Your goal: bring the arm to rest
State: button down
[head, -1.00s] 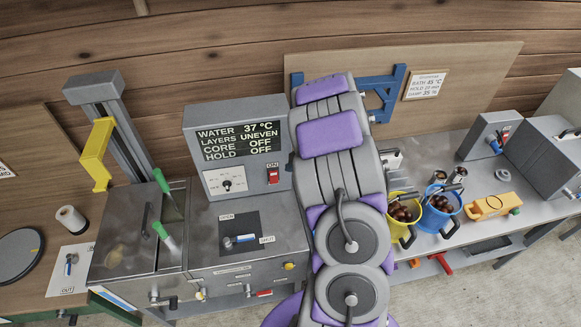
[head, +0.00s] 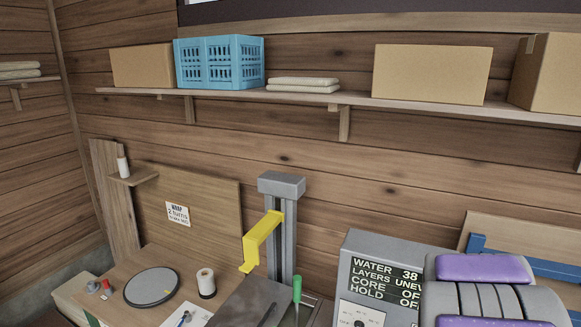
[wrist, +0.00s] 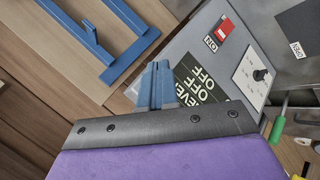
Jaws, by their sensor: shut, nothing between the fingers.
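My gripper (wrist: 158,84) shows in the wrist view as two blue fingers close together beyond a dark plate. It is shut and empty, in front of the grey control box (wrist: 215,60) with its display and red switch. In the head view only part of my purple and grey arm shows, at the bottom right, in front of the same control box (head: 350,245). My gripper is out of sight in that view. I cannot tell how far the fingers are from the box.
A blue bracket (wrist: 105,65) is at upper left in the wrist view. A yellow arm on a grey post (head: 262,240), a green-handled tool (head: 297,289), a white roll (head: 206,281) and a round dark plate (head: 151,287) are left of the box. A shelf (head: 300,97) holds boxes and a blue crate (head: 220,63).

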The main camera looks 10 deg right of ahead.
jog(key=s+a+f+m+g+y+b, duration=0.1)
jog(key=s+a+f+g+y+b, duration=0.2)
jog(key=s+a, duration=1.1)
jog(key=s+a+f+m+g+y+b, duration=0.2)
jog(key=s+a+f+g+y+b, duration=0.1)
jog(key=s+a, duration=1.1)
jog(key=a+g+y, duration=0.1)
jog(key=a, duration=0.3)
jog(key=shift+a+b, duration=0.2)
jog(key=shift+b, duration=0.15)
